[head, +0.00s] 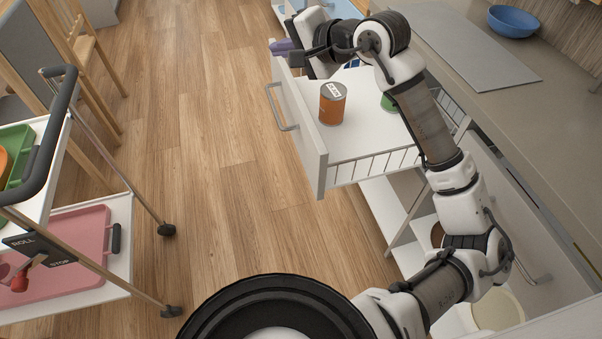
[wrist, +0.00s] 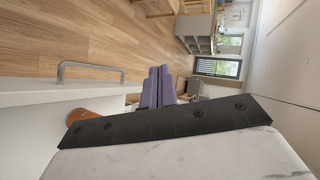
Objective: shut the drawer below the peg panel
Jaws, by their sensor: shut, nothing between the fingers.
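The white drawer (head: 314,144) is pulled well out from the counter. A grey bar handle (head: 280,108) is on its front; the handle also shows in the wrist view (wrist: 90,66). An orange can (head: 332,103) stands upright inside, with a green thing (head: 388,101) partly hidden by my arm. My gripper (head: 283,47) has purple fingers and is at the far end of the drawer front. The fingers (wrist: 158,86) are together and empty in the wrist view. I cannot tell whether they touch the drawer. I do not see a peg panel.
The counter (head: 480,95) on the right holds a grey mat (head: 465,45) and a blue bowl (head: 513,21). A trolley (head: 62,82) with a pink tray (head: 75,245) stands at left. Wooden floor (head: 215,130) is clear between trolley and drawer. Open shelving is below the drawer.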

